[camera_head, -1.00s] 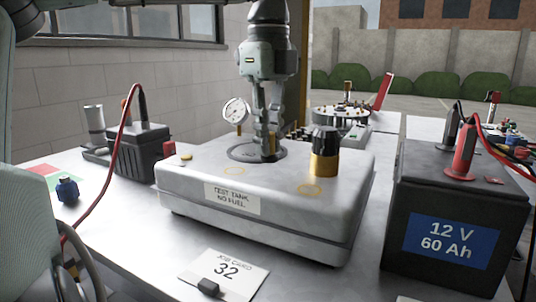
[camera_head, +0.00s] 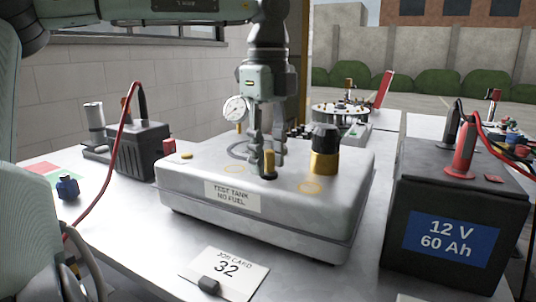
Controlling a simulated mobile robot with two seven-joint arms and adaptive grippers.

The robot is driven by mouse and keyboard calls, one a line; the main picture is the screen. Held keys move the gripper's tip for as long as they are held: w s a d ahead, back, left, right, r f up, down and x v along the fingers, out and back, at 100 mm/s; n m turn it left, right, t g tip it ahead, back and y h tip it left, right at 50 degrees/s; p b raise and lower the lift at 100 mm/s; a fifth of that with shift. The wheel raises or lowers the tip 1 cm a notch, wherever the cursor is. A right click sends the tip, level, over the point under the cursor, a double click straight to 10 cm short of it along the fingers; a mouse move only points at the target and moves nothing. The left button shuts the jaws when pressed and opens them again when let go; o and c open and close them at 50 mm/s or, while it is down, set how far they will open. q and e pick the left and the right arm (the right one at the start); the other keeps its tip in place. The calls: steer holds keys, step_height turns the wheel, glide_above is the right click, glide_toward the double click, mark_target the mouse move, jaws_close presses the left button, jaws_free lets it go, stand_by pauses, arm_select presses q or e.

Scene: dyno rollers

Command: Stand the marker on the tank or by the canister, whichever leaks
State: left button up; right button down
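The white-grey tank (camera_head: 290,222), labelled as a test tank with no fuel, lies on the bench. A black-topped, brass-coloured cylinder (camera_head: 324,162) stands upright on its right part. My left gripper (camera_head: 268,168) points down at the tank's middle, left of this cylinder and apart from it. A small dark upright piece with a yellowish edge shows between its fingertips; I cannot tell whether it is a held marker or part of a finger. A yellow ring (camera_head: 311,187) is marked on the tank top. No leak is clear to me. My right gripper is not in view.
A black battery (camera_head: 455,212) stands to the right. A black box (camera_head: 143,150) with a red cable is to the left, a blue part (camera_head: 67,187) nearer. A job card (camera_head: 238,268) lies in front.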

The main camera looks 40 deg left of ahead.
mark_target(268, 150)
arm_select(q)
steer(key=shift+r, duration=0.1)
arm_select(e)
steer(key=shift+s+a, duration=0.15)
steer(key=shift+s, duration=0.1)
